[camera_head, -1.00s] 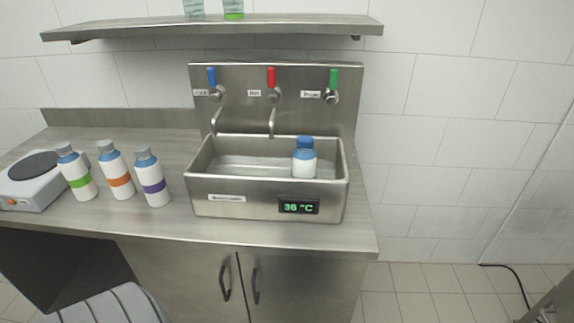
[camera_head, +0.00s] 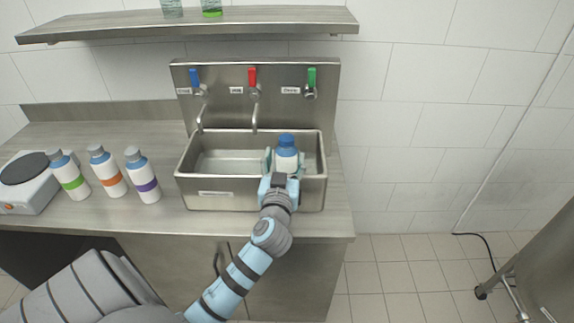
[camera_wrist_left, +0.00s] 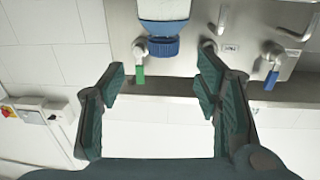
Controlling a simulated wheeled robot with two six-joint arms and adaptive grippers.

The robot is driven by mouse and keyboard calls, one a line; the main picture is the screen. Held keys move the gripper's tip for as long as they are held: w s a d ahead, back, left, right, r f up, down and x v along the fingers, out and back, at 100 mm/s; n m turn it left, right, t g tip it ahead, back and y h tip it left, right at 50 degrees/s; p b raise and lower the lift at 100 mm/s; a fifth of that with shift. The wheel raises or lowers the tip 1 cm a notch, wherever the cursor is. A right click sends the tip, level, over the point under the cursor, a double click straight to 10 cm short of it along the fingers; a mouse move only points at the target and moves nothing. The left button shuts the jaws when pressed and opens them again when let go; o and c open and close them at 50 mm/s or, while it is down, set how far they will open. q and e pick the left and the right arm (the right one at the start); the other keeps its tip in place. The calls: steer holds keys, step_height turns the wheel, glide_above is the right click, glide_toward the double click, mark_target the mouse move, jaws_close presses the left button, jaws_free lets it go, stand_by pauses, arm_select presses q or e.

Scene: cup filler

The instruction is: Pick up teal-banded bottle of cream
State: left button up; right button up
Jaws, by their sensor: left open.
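A white bottle with a blue cap (camera_head: 286,141) stands upright in the right part of the steel basin (camera_head: 196,190). No teal band can be made out on it; its lower part is hidden by my gripper and the basin's front wall. My left gripper (camera_head: 284,163) is open at the basin's front edge, with its fingers on either side of the bottle. In the left wrist view the bottle's blue cap (camera_wrist_left: 163,47) lies between and ahead of the spread fingers (camera_wrist_left: 162,72), with a gap on both sides. My right gripper is not in view.
Bottles with green (camera_head: 73,184), orange (camera_head: 113,178) and purple (camera_head: 147,186) bands stand on the counter left of the basin, near a hot plate (camera_head: 25,170). Faucets with blue, red and green (camera_head: 312,76) handles are behind the basin. A shelf (camera_head: 110,25) hangs above.

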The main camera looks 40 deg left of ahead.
mark_target(287, 137)
arm_select(q)
steer(key=x, duration=0.3)
steer(key=p+x, duration=0.1)
steer(key=x, duration=0.5)
steer(key=shift+s+a+r+p, duration=0.15)
steer(key=shift+r+p, duration=0.15)
steer(key=shift+r, duration=0.05)
steer(key=shift+a+f, duration=0.1)
jaws_close()
